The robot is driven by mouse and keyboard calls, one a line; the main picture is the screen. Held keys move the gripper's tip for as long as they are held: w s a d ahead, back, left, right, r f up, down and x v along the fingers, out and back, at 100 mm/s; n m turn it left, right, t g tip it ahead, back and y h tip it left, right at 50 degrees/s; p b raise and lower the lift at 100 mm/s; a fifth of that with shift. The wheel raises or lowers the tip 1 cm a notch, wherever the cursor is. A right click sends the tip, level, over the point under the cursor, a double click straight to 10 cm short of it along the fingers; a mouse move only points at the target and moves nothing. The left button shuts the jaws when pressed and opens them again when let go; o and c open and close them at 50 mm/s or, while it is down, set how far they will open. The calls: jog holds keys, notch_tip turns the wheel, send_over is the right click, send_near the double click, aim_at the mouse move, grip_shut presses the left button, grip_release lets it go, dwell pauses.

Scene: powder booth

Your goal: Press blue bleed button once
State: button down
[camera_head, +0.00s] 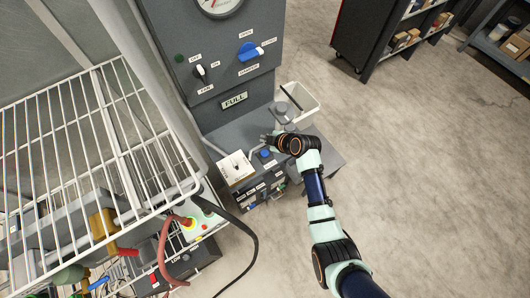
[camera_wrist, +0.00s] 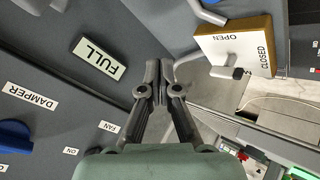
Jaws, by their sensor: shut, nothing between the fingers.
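A small blue button (camera_head: 264,154) shows on the low grey unit in the head view, and I take it for the bleed button; its label is too small to read. My gripper (camera_head: 267,139) is over that unit, just beyond the button in the picture; I cannot tell its height above it. In the wrist view my gripper (camera_wrist: 159,64) is shut and empty, its fingers together. The button is not identifiable in the wrist view.
A grey control panel (camera_head: 163,20) with a blue damper handle (camera_head: 249,52) rises behind. A white OPEN/CLOSED box (camera_wrist: 232,52) with a lever is near my fingers. A white bin (camera_head: 311,106) stands beyond. A wire rack (camera_head: 85,150) fills the left.

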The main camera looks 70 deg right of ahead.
aim_at(266, 154)
jog(key=shift+f+b, duration=3.5)
jog(key=shift+f, duration=0.85)
jog(key=shift+f+b, duration=0.45)
jog(key=shift+b, duration=0.05)
jog(key=shift+f+b, duration=0.45)
jog(key=shift+f, duration=0.05)
jog(key=shift+r+p, duration=0.7)
jog(key=shift+r, duration=0.25)
notch_tip(266, 154, up, 5)
jog(key=p, duration=0.4)
